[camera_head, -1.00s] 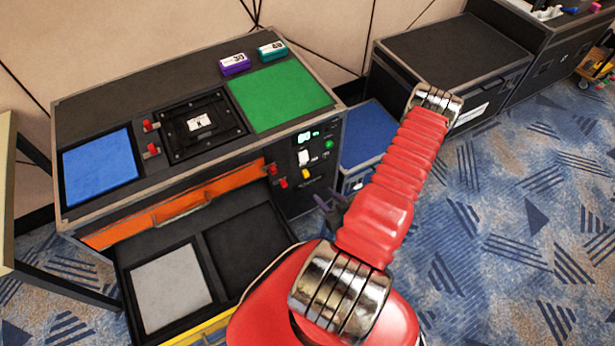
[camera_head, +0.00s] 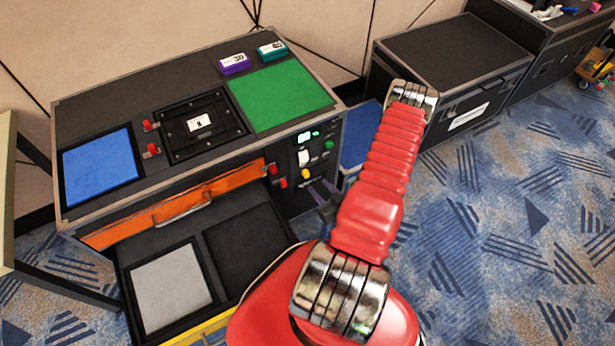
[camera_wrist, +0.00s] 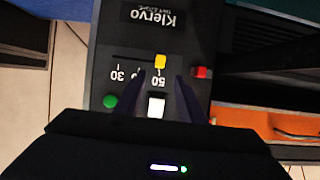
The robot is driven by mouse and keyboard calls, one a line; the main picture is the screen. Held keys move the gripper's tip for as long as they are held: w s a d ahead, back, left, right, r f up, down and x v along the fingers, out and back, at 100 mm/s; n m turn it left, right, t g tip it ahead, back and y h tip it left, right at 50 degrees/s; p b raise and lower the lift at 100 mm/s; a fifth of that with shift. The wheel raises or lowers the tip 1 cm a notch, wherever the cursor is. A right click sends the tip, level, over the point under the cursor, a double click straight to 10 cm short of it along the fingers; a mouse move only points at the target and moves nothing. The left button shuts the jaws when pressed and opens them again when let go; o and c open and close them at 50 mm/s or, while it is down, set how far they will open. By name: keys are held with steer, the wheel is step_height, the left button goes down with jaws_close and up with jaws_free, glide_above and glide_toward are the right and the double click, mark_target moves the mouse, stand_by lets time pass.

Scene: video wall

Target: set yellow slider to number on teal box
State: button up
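The yellow slider (camera_wrist: 160,61) is at the 50 end of its scale on the black panel, in the upside-down wrist view. The 30 shows at the other end; the mark between is partly hidden by a finger. The slider is also a small yellow spot in the head view (camera_head: 306,173). The teal box (camera_head: 271,50) lies on the cabinet top, its white label appearing to read 40. My gripper (camera_wrist: 160,80) is open and empty, its dark fingers pointing at the panel either side of the slider's line; contact is not visible. It also shows in the head view (camera_head: 322,192).
A white switch (camera_wrist: 156,106), a green button (camera_wrist: 109,101) and a red knob (camera_wrist: 201,72) are close to the fingers. A purple box (camera_head: 234,64) is beside the teal one. An orange drawer (camera_head: 180,205) and an open lower drawer (camera_head: 205,310) are left of my arm.

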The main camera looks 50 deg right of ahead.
mark_target(307, 175)
steer(key=x, duration=1)
steer(key=shift+a, duration=0.1)
steer(key=shift+c, duration=0.4)
jaws_close()
